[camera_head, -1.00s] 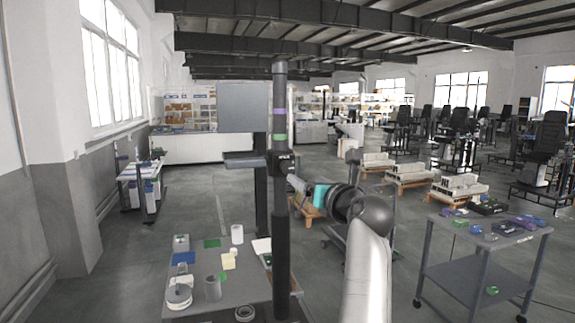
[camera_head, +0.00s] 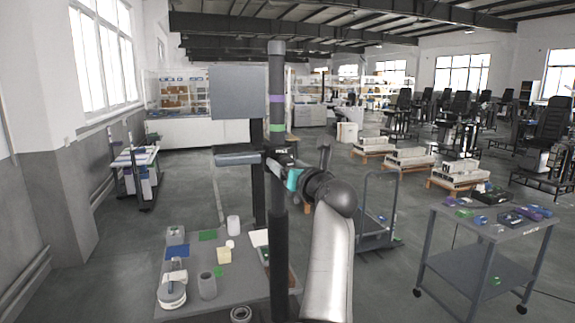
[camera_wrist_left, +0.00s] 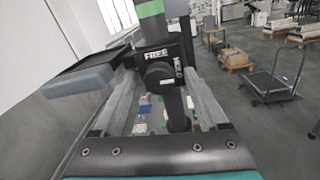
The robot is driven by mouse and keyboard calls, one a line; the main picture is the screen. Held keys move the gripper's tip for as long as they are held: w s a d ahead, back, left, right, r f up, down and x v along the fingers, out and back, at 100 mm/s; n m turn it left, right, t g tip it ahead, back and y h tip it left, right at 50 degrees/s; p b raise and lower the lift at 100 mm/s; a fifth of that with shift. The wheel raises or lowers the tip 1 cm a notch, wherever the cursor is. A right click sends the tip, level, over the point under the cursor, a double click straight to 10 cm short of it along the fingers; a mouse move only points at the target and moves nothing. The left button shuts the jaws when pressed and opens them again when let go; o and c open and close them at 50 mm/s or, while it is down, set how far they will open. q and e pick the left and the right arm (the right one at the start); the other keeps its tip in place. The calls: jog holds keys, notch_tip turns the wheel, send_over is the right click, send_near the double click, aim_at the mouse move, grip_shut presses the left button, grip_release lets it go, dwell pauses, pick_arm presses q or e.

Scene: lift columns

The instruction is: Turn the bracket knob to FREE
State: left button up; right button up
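The dark column (camera_head: 277,75) with purple and green bands stands in the middle of the head view. Its bracket (camera_wrist_left: 184,48) shows in the left wrist view, with the word FREE on its face. The dark round knob (camera_wrist_left: 159,75) sits below that word. Which way the knob is set I cannot tell. My left gripper (camera_head: 279,168) is at the bracket in the head view, where it hides the knob. In the left wrist view its open fingers (camera_wrist_left: 160,82) lie on either side of the knob, with gaps showing. My right gripper is not in view.
A grey shelf (camera_head: 238,156) juts out left of the bracket, close to the left finger in the wrist view. A table (camera_head: 235,285) with cups and small items is below. A cart (camera_head: 490,225) and a platform trolley (camera_head: 378,238) stand to the right.

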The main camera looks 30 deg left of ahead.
pick_arm(q)
jog(key=shift+c, duration=1.4)
grip_shut()
jog(key=shift+s+r+n+h+b, duration=0.1)
jog(key=shift+n+h+b, duration=0.2)
jog(key=shift+n+b, duration=3.85)
jog(key=shift+n+h+b, duration=0.3)
jog(key=shift+n+b, duration=3.45)
jog(key=shift+n, duration=0.7)
